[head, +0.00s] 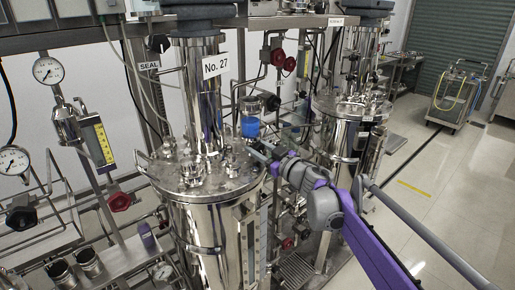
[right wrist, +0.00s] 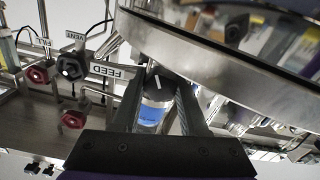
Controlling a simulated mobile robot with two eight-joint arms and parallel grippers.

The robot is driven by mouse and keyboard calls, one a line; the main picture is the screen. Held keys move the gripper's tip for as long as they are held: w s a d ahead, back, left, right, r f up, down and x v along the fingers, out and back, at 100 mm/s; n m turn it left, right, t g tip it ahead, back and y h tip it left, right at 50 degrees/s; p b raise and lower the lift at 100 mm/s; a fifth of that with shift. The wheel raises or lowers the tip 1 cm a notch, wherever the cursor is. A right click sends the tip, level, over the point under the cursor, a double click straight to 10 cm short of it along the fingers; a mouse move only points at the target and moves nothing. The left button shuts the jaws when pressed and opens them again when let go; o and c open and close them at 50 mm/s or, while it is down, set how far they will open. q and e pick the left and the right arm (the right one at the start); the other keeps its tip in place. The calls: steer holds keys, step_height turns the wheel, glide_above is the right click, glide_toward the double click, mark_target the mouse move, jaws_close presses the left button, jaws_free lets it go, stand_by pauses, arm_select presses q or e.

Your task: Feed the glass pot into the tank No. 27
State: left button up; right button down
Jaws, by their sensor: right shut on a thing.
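The glass pot (head: 250,127), a clear vessel with blue liquid inside, is upright above the right rear edge of the lid of tank No. 27 (head: 215,225). The tank is a shiny steel vessel with a "No. 27" sign (head: 215,66) on the column above its lid. My right gripper (head: 257,149) reaches in from the lower right and is shut on the pot. The right wrist view shows the pot (right wrist: 152,112) with its blue liquid between the fingers (right wrist: 153,108). Whether the pot touches the lid cannot be told. My left gripper is not in view.
The lid carries several fittings around the central column. A second steel tank (head: 345,135) stands to the right. Gauges (head: 48,71), pipes and red valve knobs crowd the left. The right wrist view shows a "FEED" label (right wrist: 104,71) and a "VENT" label (right wrist: 75,36). Open floor lies right.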

steer(key=shift+n, duration=1.4)
steer(key=shift+c, duration=2.2)
jaws_free()
steer(key=b+v, duration=0.1)
steer(key=v, duration=0.9)
steer(key=shift+s+d+b, duration=0.2)
steer(key=shift+s+b, duration=0.15)
steer(key=shift+b, duration=0.05)
